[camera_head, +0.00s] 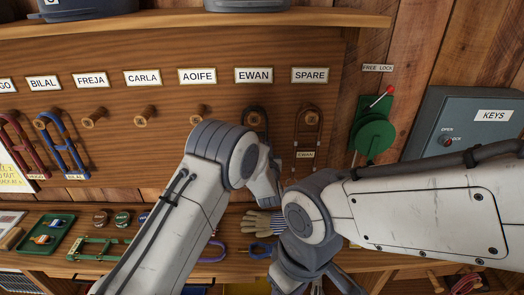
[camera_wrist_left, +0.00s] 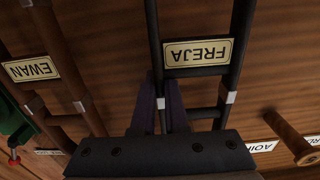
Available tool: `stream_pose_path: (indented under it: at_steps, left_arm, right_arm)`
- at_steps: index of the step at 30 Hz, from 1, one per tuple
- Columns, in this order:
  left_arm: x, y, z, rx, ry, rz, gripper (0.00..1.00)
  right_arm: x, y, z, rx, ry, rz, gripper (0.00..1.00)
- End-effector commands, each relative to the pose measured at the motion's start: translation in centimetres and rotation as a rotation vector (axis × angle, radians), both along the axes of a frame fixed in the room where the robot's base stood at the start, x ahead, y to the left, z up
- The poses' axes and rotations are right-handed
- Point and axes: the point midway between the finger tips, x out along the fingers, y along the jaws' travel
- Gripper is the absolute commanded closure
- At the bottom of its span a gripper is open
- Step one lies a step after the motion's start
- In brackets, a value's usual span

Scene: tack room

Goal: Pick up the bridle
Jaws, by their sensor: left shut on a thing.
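A black bridle (camera_head: 256,122) hangs on the peg under the EWAN label, and its lower part is hidden behind my left wrist. In the left wrist view, upside down, the black bridle (camera_wrist_left: 239,55) carries a FREJA tag (camera_wrist_left: 197,53). My left gripper (camera_wrist_left: 165,105) is shut on one of its straps, beside the tag. In the head view the left fingers are hidden by the wrist. A brown bridle (camera_head: 319,130) with an EWAN tag hangs under the SPARE label; it also shows in the left wrist view (camera_wrist_left: 60,55). My right arm crosses at lower right; its fingertips cannot be made out.
A red bridle (camera_head: 20,140) and a blue bridle (camera_head: 65,145) hang at the left; the pegs between are empty. A green lever device (camera_head: 374,135) and a grey KEYS box (camera_head: 470,130) are at right. A cluttered shelf with a green tray (camera_head: 60,222) lies below.

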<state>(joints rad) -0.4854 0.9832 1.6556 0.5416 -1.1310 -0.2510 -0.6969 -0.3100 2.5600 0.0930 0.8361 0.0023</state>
Motion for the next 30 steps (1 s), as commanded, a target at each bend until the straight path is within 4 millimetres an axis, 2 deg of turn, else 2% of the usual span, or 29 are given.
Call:
stream_pose_path:
  at_steps: [7, 12, 20, 27, 30]
  left_arm:
    - [0.1, 0.0, 1.6, -0.003, -0.009, 0.001, 1.00]
    - [0.0, 0.0, 3.7, -0.004, -0.010, 0.000, 1.00]
    - [-5.5, -0.2, 3.3, 0.000, -0.005, -0.004, 1.00]
    - [-12.1, -0.1, 3.3, -0.002, -0.005, -0.004, 1.00]
    - [-14.3, -0.2, 3.3, -0.001, -0.004, -0.004, 1.00]
  right_arm:
    - [0.0, 0.0, -1.0, 0.000, 0.000, 0.000, 0.50]
    - [0.0, 0.0, -2.3, 0.000, 0.000, 0.001, 0.50]
    - [0.0, 0.0, -4.2, 0.000, 0.000, 0.002, 0.50]
    - [0.0, 0.0, -6.3, 0.000, 0.000, 0.003, 0.50]
    - [0.0, 0.0, -6.9, 0.000, 0.000, 0.003, 0.50]
